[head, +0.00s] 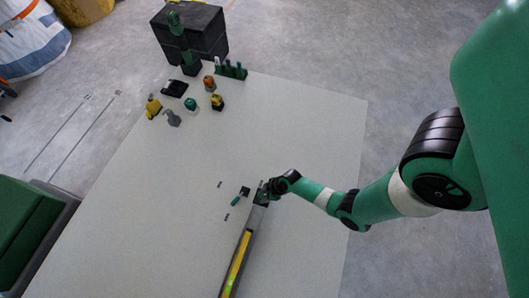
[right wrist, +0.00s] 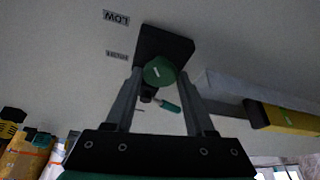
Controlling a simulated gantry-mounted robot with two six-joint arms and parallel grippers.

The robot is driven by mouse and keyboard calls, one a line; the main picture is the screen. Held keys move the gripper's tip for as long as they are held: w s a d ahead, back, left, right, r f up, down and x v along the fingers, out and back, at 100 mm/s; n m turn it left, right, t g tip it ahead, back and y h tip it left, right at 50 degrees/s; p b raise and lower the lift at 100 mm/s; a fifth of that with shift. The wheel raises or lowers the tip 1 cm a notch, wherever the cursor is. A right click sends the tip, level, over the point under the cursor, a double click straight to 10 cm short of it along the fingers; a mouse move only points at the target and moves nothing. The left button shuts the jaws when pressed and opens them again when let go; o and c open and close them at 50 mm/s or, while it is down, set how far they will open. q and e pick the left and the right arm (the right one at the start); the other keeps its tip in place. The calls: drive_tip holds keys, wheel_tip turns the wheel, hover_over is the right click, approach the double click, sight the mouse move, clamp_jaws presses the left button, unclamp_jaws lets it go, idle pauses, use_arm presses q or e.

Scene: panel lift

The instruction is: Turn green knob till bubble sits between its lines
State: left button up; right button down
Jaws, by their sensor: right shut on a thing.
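The green knob (right wrist: 158,72) has a pale mark on its face and sits on a black block (right wrist: 165,44) in the right wrist view. My right gripper (right wrist: 160,80) has one finger on each side of the knob and is shut on it. In the head view my right gripper (head: 266,190) is at the upper end of a long grey beam (head: 257,218), and it hides the knob there. A yellow level (head: 236,266) with a bright green part lies along the beam; it also shows in the right wrist view (right wrist: 285,118). The bubble and its lines are too small to make out.
A small green-handled tool (head: 237,200) lies left of my right gripper, near small labels on the pale table (head: 310,125). Several small coloured objects and a rack of green pieces (head: 231,70) stand at the far end, before a black box (head: 207,32).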

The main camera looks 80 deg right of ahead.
drive_tip(key=shift+n, duration=0.4)
drive_tip(key=shift+c, duration=1.4)
unclamp_jaws()
drive_tip(key=p+v, duration=0.8)
drive_tip(key=v, duration=0.3)
drive_tip(key=shift+d+r+p, duration=0.15)
drive_tip(key=shift+r+p, duration=0.15)
drive_tip(key=shift+p, duration=0.1)
